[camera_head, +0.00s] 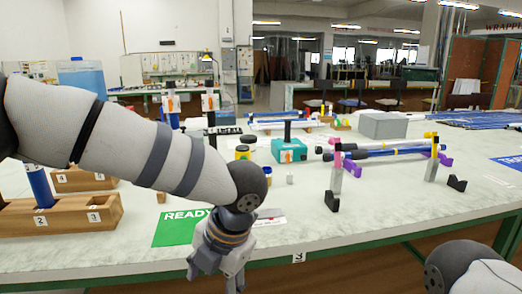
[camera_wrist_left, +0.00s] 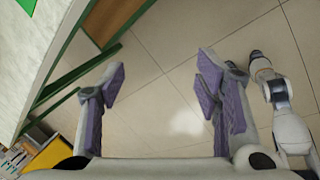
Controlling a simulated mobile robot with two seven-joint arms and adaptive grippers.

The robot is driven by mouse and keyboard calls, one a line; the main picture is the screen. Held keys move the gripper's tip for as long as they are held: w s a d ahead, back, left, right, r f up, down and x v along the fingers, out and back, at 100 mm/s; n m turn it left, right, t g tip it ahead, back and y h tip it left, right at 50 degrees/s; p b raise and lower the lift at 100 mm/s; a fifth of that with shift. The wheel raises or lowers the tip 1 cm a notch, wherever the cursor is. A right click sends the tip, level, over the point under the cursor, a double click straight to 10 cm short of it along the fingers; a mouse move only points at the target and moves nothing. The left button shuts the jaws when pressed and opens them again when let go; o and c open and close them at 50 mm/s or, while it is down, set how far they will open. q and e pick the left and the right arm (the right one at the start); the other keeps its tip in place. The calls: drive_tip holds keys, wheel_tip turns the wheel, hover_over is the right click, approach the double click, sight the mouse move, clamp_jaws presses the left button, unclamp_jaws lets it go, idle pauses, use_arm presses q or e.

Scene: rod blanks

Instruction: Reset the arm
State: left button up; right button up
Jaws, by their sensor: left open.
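My left arm comes in from the left in the head view and crosses in front of the bench. Its gripper (camera_head: 218,282) hangs at the bench's front edge, below the green READY mat (camera_head: 178,229), and is partly cut off by the lower picture edge. In the left wrist view my left gripper (camera_wrist_left: 162,70) is open and empty, with its two purple-padded fingers wide apart over the tiled floor. My right arm (camera_head: 475,270) shows only in part at the lower right of the head view. An arm (camera_wrist_left: 280,100) also shows at the right of the left wrist view.
A wooden block (camera_head: 65,219) with numbered slots holds a blue rod (camera_head: 39,186) at left. A teal box (camera_head: 289,151), a rod stand (camera_head: 335,180) carrying several rods and a grey box (camera_head: 384,125) stand farther right. The bench's front right is mostly clear.

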use_arm(q)
drive_tip(key=a+f+m+t+y, duration=0.2)
drive_tip(key=a+f+m, duration=0.55)
drive_tip(key=f, duration=0.35)
drive_tip(key=s+a+f+m+h, duration=0.2)
drive_tip(key=s+a+f+m, duration=0.2)
drive_tip(key=s+f+m, duration=0.6)
drive_tip(key=s+a+f+m+g+h, duration=0.1)
drive_tip(key=s+m+g, duration=0.2)
drive_tip(key=s, duration=1)
drive_tip(key=s+a+f+m+g+h, duration=0.1)
drive_tip(key=s+f+m+g+h, duration=0.1)
drive_tip(key=s+m, duration=0.7)
drive_tip(key=s+g+p, duration=0.1)
drive_tip(key=s, duration=0.4)
drive_tip(key=shift+s, duration=0.25)
